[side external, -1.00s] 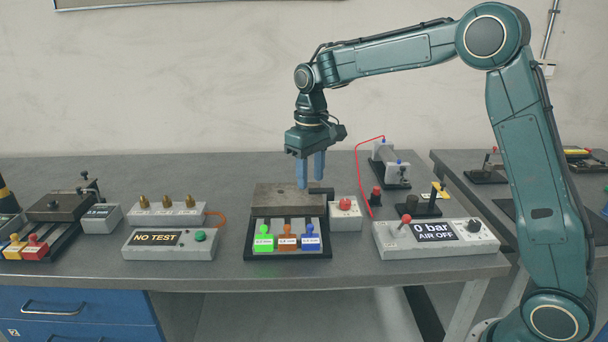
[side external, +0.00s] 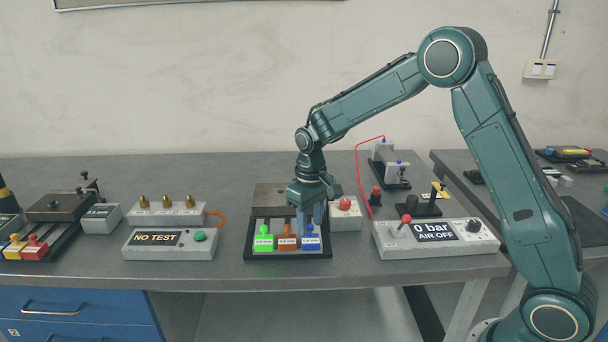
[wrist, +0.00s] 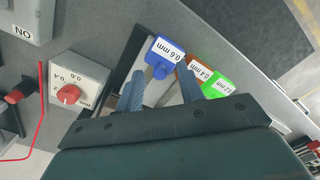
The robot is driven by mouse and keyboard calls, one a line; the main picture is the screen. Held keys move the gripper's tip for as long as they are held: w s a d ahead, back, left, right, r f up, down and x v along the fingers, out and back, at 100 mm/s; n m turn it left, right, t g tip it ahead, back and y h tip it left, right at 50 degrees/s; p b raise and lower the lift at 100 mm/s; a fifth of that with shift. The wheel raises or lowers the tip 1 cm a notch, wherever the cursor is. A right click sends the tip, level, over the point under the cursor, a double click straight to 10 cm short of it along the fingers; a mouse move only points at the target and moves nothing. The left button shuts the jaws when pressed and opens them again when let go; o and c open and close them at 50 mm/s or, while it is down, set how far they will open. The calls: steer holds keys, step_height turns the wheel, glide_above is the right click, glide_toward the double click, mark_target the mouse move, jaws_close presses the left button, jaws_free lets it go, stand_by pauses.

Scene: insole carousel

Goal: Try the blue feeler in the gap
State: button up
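The blue feeler, labelled 0.6 mm, shows its handle (side external: 311,241) at the right end of a black rack (side external: 289,256). The orange feeler (side external: 287,243) and the green feeler (side external: 264,240) stand to its left. My gripper (side external: 311,228) is low over the rack, just behind the blue handle. In the wrist view my fingers (wrist: 160,78) are apart, one on each side of the blue handle's stem (wrist: 160,69); I cannot tell whether they touch it. A dark metal block (side external: 268,198) stands behind the rack, partly hidden by my gripper. The gap itself cannot be made out.
A grey box with a red knob (side external: 345,204) stands close right of the rack. Further right is an air panel (side external: 436,238) reading 0 bar, AIR OFF. A NO TEST panel (side external: 170,243) stands to the left. The bench between that panel and the rack is clear.

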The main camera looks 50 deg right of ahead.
steer(key=shift+f, duration=0.1)
steer(key=shift+c, duration=0.2)
jaws_close()
steer(key=shift+w+d, duration=1.15)
steer(key=shift+d, duration=0.1)
steer(key=shift+c, duration=0.3)
jaws_free()
steer(key=shift+o, duration=0.5)
steer(key=shift+a, duration=0.1)
step_height(320, 180, up, 14)
